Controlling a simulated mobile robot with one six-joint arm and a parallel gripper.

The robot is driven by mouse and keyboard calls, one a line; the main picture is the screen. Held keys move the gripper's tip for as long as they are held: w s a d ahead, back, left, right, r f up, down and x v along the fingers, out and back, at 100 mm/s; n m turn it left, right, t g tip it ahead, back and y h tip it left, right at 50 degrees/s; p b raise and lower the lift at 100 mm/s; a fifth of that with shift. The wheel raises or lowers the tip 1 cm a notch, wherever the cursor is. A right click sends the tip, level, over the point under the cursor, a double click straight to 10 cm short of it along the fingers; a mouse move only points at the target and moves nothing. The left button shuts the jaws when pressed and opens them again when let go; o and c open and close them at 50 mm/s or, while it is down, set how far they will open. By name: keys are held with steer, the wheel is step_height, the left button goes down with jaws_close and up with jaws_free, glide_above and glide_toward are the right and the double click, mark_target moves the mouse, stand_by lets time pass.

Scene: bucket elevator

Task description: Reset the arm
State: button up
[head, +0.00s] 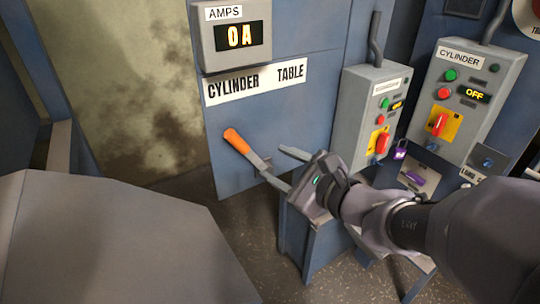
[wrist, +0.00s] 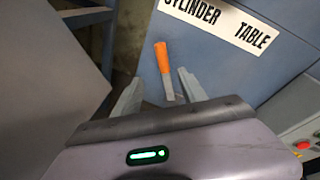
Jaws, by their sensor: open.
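My gripper (head: 280,168) is in the middle of the head view, at the end of my arm that comes in from the right. Its two fingers stand apart with nothing held between them. In the wrist view the fingers of my gripper (wrist: 157,92) point toward the blue panel. A lever with an orange handle (head: 237,141) sticks out from the panel just beyond the fingertips. In the wrist view the orange handle (wrist: 163,58) appears between and beyond the fingers. I cannot tell whether a finger touches the lever.
The blue panel (head: 225,125) carries a "CYLINDER TABLE" label and an amps display (head: 240,36) reading 0A. A grey surface (head: 110,240) fills the lower left.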

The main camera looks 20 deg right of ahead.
steer(key=shift+s+d+r, duration=0.15)
steer(key=shift+s+d, duration=0.1)
steer(key=shift+s, duration=0.2)
steer(key=s+a+f+n+g+y+b, duration=0.1)
steer(key=s+a+f+n+g, duration=0.5)
steer(key=s+a+n, duration=0.5)
steer(key=s+d+f+n+g+h, duration=0.2)
steer(key=s+d+n+h, duration=0.3)
steer(key=n, duration=0.4)
steer(key=shift+s+d+f+b, duration=0.15)
steer(key=shift+s+d+b, duration=0.2)
steer(key=shift+s+d, duration=0.5)
steer(key=shift+s+a, duration=0.1)
steer(key=shift+s, duration=0.2)
steer(key=shift+c, duration=0.3)
